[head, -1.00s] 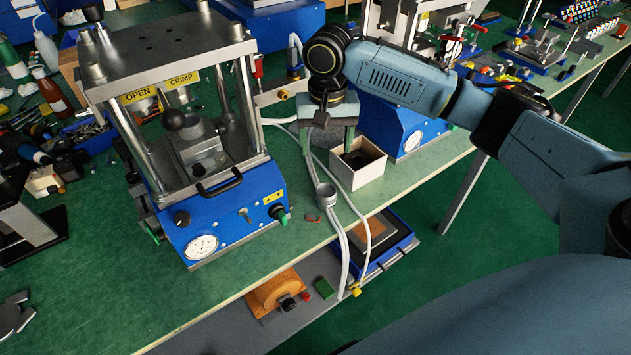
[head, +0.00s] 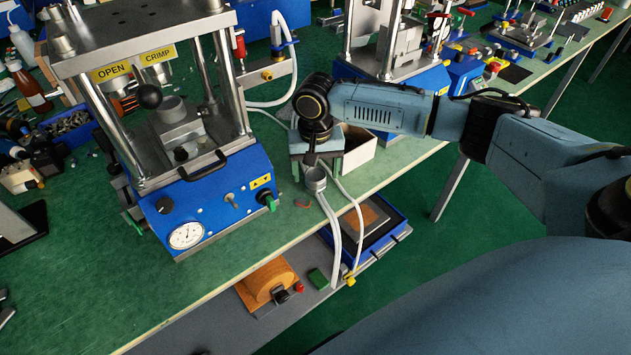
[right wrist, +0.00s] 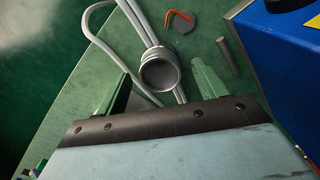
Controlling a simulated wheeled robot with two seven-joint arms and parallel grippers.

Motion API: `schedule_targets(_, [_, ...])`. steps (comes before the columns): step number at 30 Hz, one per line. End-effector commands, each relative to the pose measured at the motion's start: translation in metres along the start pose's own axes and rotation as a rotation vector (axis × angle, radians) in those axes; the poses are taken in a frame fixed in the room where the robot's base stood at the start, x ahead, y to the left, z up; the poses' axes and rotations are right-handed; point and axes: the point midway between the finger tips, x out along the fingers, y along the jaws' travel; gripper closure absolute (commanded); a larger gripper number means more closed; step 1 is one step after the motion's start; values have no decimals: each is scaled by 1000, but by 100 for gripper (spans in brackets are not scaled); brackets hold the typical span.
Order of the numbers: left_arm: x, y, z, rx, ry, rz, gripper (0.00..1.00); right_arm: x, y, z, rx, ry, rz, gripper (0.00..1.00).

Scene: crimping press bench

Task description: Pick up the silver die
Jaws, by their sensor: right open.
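The silver die (head: 315,181), a small hollow metal cylinder, stands on the green bench near its front edge, right of the blue press. In the right wrist view the silver die (right wrist: 160,74) shows from above with its round opening facing the camera. My right gripper (head: 317,170) is open just above and behind the die, pointing down. In the right wrist view my right gripper (right wrist: 161,70) has one green finger on each side of the die, with gaps showing. I cannot tell whether the fingertips are down at the die's height. My left gripper is not in view.
The blue crimping press (head: 210,200) stands left of the die. A white open box (head: 358,150) is behind my right gripper. Grey hoses (head: 330,225) run close by the die and over the bench edge. A small grey rod (right wrist: 228,55) and dark disc (right wrist: 182,25) lie near.

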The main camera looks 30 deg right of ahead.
Motion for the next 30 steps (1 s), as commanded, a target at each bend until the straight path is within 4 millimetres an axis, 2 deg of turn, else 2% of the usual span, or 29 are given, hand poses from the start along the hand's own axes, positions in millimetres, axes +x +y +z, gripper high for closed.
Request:
schedule_targets(6, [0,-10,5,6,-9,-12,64,0,0,0,0,0,0,30])
schedule_targets(20, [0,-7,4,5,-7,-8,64,0,0,0,0,0,0,90])
schedule_targets(27, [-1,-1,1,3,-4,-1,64,-2,0,-1,0,2,-2,91])
schedule_targets(30, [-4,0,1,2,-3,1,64,-11,-1,-1,1,3,-4,91])
